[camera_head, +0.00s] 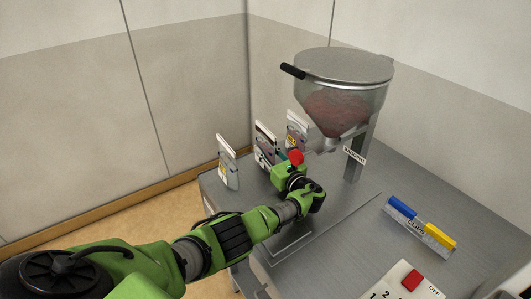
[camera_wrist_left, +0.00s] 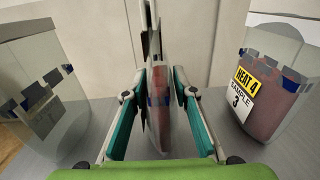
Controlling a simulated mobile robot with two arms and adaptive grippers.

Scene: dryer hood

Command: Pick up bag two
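The middle bag (camera_head: 265,144), upright on the metal table, stands between two other bags; its own label cannot be read. My left gripper (camera_head: 281,167) is at this bag. In the left wrist view the bag (camera_wrist_left: 160,105) shows edge-on between the two teal finger pads of the left gripper (camera_wrist_left: 158,95). The fingers are apart, one on each side, with narrow gaps beside the bag. The bag's lower part is hidden in the head view. My right gripper is not in view.
A clear bag (camera_head: 228,165) stands to the left. A bag marked "HEAT 4 SAMPLE 3" (camera_wrist_left: 243,90) stands to the right. A hopper (camera_head: 343,95) with dark red material and a red knob (camera_head: 295,157) is close by. A clips rack (camera_head: 420,228) and switch panel (camera_head: 405,283) lie right.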

